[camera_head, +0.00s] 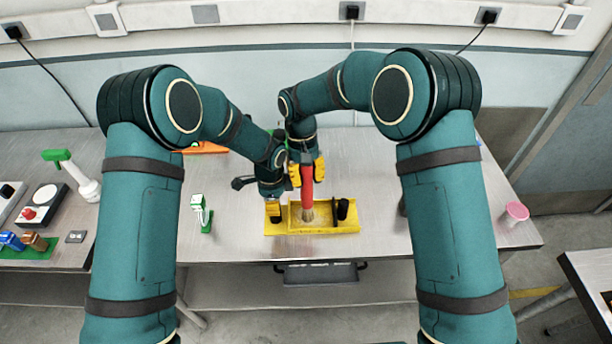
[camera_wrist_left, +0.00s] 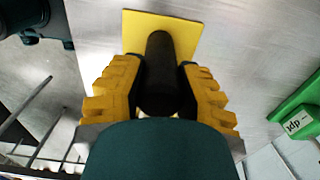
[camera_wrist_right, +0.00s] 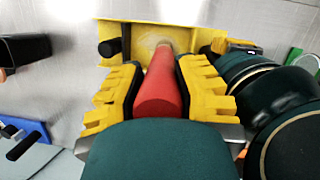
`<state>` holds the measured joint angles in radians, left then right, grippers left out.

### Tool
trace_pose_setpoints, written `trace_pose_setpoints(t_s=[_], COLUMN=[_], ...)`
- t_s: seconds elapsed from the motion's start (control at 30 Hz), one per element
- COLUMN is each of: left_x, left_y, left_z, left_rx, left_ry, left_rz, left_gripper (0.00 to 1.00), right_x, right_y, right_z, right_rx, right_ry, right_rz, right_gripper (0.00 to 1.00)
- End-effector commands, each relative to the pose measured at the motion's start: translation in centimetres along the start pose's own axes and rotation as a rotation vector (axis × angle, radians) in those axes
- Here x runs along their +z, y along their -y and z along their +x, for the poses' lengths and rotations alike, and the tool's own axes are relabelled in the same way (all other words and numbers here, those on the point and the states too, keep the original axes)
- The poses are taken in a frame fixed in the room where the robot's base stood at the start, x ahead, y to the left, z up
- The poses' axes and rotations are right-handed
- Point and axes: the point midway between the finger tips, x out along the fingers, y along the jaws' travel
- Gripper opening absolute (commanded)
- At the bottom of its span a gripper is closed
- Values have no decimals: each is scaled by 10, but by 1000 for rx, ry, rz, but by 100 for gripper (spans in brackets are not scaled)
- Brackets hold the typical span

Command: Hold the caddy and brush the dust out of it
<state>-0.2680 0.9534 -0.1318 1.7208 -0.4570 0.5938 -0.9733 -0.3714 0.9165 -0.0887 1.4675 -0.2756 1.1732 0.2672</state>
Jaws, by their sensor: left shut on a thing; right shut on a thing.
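The yellow caddy (camera_head: 345,226) is a shallow tray with a black post handle near each end, on the table in front of me. My left gripper (camera_head: 273,207) is shut on the left black handle, which shows between its fingers in the left wrist view (camera_wrist_left: 160,75). My right gripper (camera_head: 307,177) is shut on the red handle of the brush (camera_head: 308,192). The brush points down, and its pale bristles reach into the caddy's tray; the brush also shows in the right wrist view (camera_wrist_right: 160,90).
A small green-and-white stand (camera_head: 203,214) is left of the caddy. Farther left are a green-and-white bottle-like item (camera_head: 82,180), a black device with a red button (camera_head: 42,203) and blocks on a green board (camera_head: 30,244). A pink cup (camera_head: 515,213) stands at the right edge.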

Motion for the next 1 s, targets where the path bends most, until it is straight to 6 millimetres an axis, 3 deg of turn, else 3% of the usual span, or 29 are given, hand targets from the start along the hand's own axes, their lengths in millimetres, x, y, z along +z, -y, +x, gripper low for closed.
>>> trace_pose_setpoints(t_s=[0.03,1.0], left_x=[-21,-17], left_y=[-3,-2], left_z=[-1,-2], left_rx=[-4,-5], left_ry=[-24,-18], left_rz=[22,20], left_gripper=[0,0], right_x=[2,13], right_y=[20,-23], right_z=[-4,-5], right_rx=[-28,-25], right_ry=[-9,-9], right_rz=[-30,-26], right_gripper=[0,0])
